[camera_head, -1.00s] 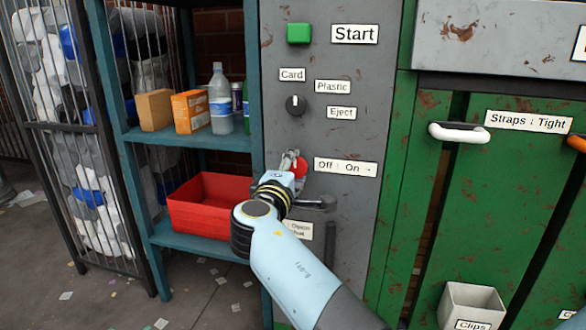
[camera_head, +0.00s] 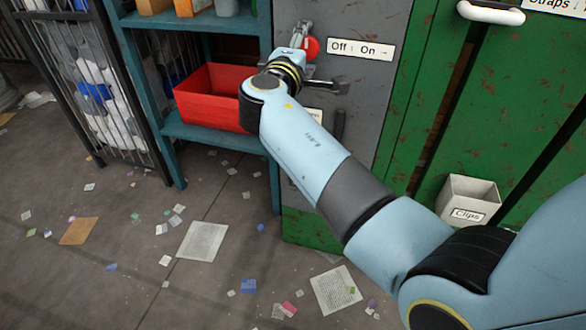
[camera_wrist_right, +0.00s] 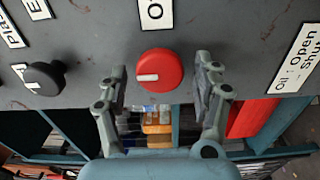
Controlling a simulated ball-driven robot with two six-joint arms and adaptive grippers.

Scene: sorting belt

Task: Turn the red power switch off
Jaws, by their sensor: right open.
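The red power switch (camera_head: 310,47) is a round knob on the grey panel, just left of the "Off : On" label (camera_head: 360,49). In the right wrist view the red knob (camera_wrist_right: 159,70) shows whole, with a white bar pointing to picture left. My right gripper (camera_head: 300,38) is at the knob in the head view. In the right wrist view my right gripper (camera_wrist_right: 165,82) is open, one finger on each side of the knob, with gaps visible. Whether a fingertip touches the panel cannot be told. My left gripper is not in view.
A black knob (camera_wrist_right: 45,78) is on the same panel. A dark handle (camera_head: 328,86) sits below the switch. A red bin (camera_head: 212,97) stands on the teal shelf (camera_head: 225,137) at left. A "Clips" box (camera_head: 468,199) hangs at right. Paper scraps litter the floor.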

